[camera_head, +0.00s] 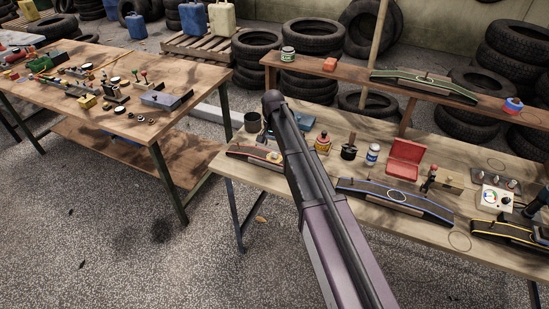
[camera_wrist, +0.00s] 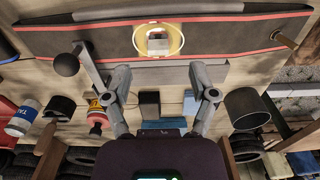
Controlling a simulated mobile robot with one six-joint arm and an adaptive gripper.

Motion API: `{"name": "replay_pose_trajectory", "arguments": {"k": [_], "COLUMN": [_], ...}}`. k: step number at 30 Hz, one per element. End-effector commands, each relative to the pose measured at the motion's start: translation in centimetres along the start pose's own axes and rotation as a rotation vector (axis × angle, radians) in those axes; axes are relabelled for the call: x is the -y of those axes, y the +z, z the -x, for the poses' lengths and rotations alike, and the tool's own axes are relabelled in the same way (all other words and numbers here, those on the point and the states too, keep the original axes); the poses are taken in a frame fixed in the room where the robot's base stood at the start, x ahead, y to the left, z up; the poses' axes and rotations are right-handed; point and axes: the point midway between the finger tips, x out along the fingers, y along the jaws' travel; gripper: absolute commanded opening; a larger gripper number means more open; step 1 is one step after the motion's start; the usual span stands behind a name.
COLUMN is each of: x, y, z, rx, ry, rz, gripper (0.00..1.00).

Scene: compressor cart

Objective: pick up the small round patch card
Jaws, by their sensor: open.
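My gripper (camera_wrist: 165,75) is open and empty in the wrist view, its two grey fingers spread apart. Beyond the fingertips is a dark strip with red edges (camera_wrist: 230,32). A yellow ring on it surrounds a small pale and orange item (camera_wrist: 158,44); I cannot tell whether this is the round patch card. The fingers appear apart from that item. In the head view, the red-edged strip (camera_head: 243,150) lies at the bench's left end, with a small yellow-orange thing on it. My arm crosses this view, and I cannot make out the gripper there.
A red and yellow bottle (camera_head: 323,143), a white jar (camera_head: 372,154), a red case (camera_head: 405,158) and a blue-edged strip (camera_head: 420,204) crowd the bench. In the wrist view, a ball-topped lever (camera_wrist: 66,65) and a black pot (camera_wrist: 247,108) flank the fingers.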

Motion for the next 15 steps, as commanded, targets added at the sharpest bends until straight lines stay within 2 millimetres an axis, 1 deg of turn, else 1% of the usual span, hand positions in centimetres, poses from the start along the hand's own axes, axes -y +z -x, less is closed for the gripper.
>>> {"name": "replay_pose_trajectory", "arguments": {"k": [8, 15], "x": [0.0, -0.1], "y": [0.0, -0.2], "z": [-0.1, -1.4], "rx": [0.0, 0.0], "ry": [0.0, 0.0], "rz": [0.0, 0.0], "gripper": [0.74, 0.74]}}
